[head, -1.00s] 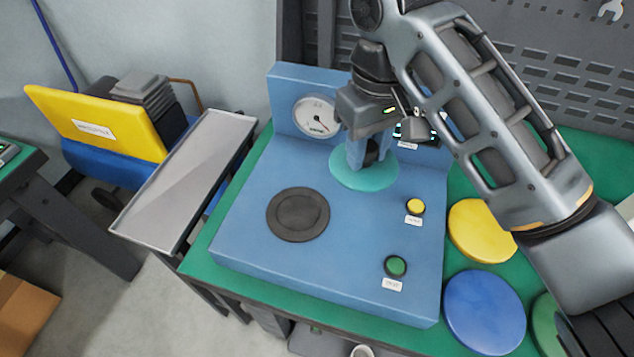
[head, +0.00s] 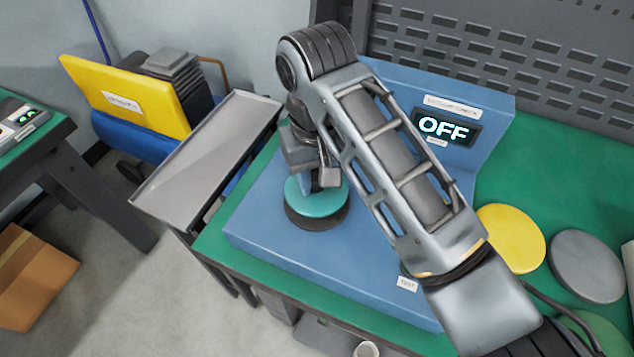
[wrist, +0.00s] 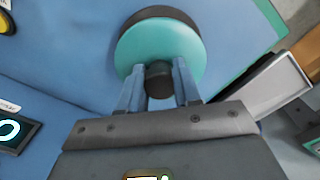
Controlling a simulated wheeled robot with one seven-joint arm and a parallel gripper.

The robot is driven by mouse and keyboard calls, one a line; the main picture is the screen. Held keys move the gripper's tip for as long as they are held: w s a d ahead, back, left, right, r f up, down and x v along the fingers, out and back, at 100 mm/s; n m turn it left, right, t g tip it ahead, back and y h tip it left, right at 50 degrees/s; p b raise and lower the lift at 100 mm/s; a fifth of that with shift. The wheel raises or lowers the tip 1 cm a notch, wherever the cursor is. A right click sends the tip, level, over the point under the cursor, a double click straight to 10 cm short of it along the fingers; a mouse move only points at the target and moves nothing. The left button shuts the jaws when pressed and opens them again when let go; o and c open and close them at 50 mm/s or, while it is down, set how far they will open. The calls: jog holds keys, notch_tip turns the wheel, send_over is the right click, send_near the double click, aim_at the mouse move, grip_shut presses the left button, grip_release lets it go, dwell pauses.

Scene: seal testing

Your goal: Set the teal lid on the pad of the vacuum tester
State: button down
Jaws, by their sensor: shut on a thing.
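The teal lid (head: 319,203) is a round disc with a dark knob (wrist: 158,80). My gripper (wrist: 158,88) is shut on the knob. The lid is over the dark round pad (head: 318,222) of the blue vacuum tester (head: 265,235), with the pad showing along its near edge in the head view. In the wrist view the pad (wrist: 150,14) shows as a dark crescent beyond the lid, so the two are not fully lined up. I cannot tell whether the lid touches the pad. My arm hides much of the tester; its display (head: 444,128) reads OFF.
A yellow disc (head: 511,238) and a grey disc (head: 587,267) lie on the green bench right of the tester. A grey metal tray (head: 205,160) stands to the left. A perforated dark panel (head: 500,55) stands behind.

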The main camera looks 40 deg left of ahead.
aim_at(316, 175)
jog(key=shift+f, duration=1.3)
jog(key=shift+f, duration=0.1)
jog(key=c, duration=0.8)
grip_release()
notch_tip(316, 175, up, 12)
jog(key=shift+r+p, duration=0.1)
jog(key=shift+p, duration=1)
